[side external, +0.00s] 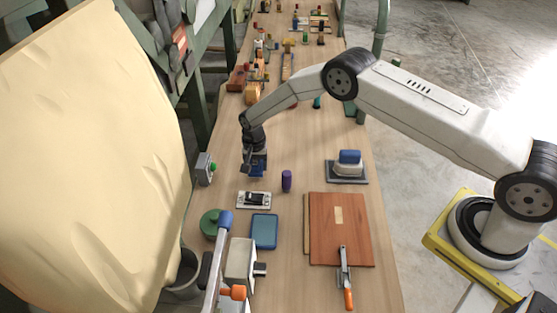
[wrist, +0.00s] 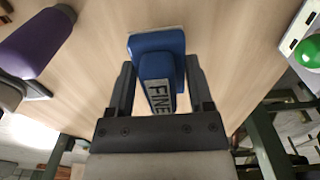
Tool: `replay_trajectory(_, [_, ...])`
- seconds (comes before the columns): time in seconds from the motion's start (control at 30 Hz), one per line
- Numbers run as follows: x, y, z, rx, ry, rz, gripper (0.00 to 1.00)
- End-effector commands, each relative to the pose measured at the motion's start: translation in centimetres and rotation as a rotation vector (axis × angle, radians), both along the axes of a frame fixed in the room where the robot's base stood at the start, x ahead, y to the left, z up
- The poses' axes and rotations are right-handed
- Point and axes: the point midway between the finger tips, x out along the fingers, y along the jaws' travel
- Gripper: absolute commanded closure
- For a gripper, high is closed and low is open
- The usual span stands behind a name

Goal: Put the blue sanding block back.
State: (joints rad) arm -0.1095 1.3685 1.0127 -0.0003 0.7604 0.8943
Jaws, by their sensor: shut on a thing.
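The blue sanding block (wrist: 158,62), with a label reading FINE on it, is between the two fingers of my gripper (wrist: 160,95) in the wrist view. The fingers are shut on it, one on each side. In the side view my gripper (side external: 255,165) points down over the left part of the bench, and the blue block (side external: 258,171) shows small at its tip. I cannot tell whether the block touches the bench top. No marked resting place for it is clear in these views.
A purple cylinder (side external: 287,181) stands right of my gripper; a grey box with a green button (side external: 204,168) is left. In front are a black-and-white device (side external: 254,200) and a blue pad (side external: 264,231). A blue-topped block (side external: 349,158) sits on a grey base. Small items crowd the back.

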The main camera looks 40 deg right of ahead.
Motion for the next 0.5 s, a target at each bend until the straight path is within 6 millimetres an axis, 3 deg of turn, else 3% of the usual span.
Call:
replay_trajectory(0.27, [0.6,0.1,-0.9,0.000,0.000,0.000,1.00])
replay_trajectory(0.5, [0.6,0.1,-3.3,0.001,0.001,0.000,1.00])
